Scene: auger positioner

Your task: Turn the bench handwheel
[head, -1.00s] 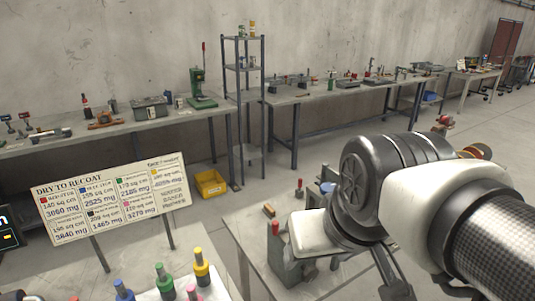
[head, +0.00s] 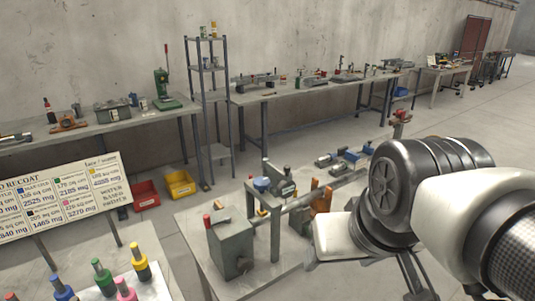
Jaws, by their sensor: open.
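The low bench (head: 190,232) in the middle of the head view carries a grey block housing (head: 232,247) with a small red-knobbed handle (head: 207,220) on its top left. This may be the handwheel's crank; I cannot make out a full wheel rim. A grey shaft (head: 318,194) runs back from the housing, past an upright bracket and orange parts (head: 322,200). My gripper (head: 412,280) is only partly visible below my wrist. Its dark fingers look apart and empty, to the right of the housing. My arm hides the bench's right side.
Colored-handled tools (head: 102,278) stand on a white surface at the lower left, below a printed sign (head: 62,195). Red (head: 146,195) and yellow bins (head: 180,184) sit on the floor. Long workbenches (head: 310,92) and a shelf rack (head: 212,95) line the wall. Floor is clear at far right.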

